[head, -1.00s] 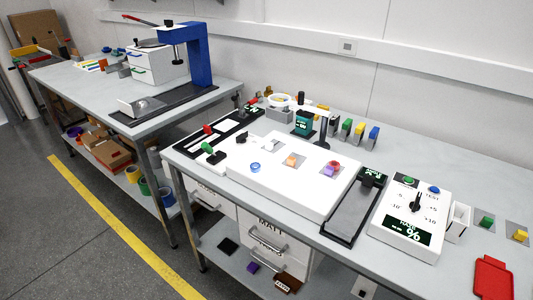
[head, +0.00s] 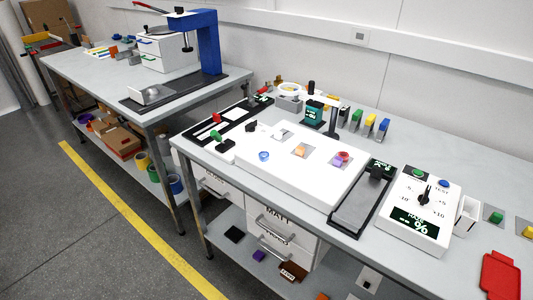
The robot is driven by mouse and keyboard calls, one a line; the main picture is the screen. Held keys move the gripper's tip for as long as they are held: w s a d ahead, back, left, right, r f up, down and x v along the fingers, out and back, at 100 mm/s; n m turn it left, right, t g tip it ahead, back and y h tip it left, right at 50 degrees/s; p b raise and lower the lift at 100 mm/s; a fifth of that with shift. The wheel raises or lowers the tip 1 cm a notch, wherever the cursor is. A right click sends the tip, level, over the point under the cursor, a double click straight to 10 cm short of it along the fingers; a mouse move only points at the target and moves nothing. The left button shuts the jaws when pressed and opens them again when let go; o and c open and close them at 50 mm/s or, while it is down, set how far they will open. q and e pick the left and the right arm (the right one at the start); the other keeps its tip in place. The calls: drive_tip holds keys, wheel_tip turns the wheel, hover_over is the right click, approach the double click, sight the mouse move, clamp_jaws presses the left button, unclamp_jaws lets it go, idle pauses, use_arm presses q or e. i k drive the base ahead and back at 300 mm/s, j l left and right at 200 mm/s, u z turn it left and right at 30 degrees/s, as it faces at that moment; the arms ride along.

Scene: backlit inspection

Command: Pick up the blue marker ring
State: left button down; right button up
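Neither of my grippers shows in the head view.
A black-framed grey plate (head: 356,207) and a white control box (head: 420,212) stand right of the panel. A black lamp stand (head: 333,118) rises behind it. A red tray (head: 500,275) lies at the right. The floor (head: 90,240) in front is clear.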

sight(262, 153)
drive_tip(key=i+j+z, duration=0.15)
drive_tip(key=j, duration=0.2)
drive_tip(key=i+j+z, duration=0.1)
drive_tip(key=j, duration=0.25)
drive_tip(key=i+j+z, duration=0.15)
drive_tip(key=j, duration=0.2)
drive_tip(key=j+z, duration=0.1)
drive_tip(key=j, duration=0.3)
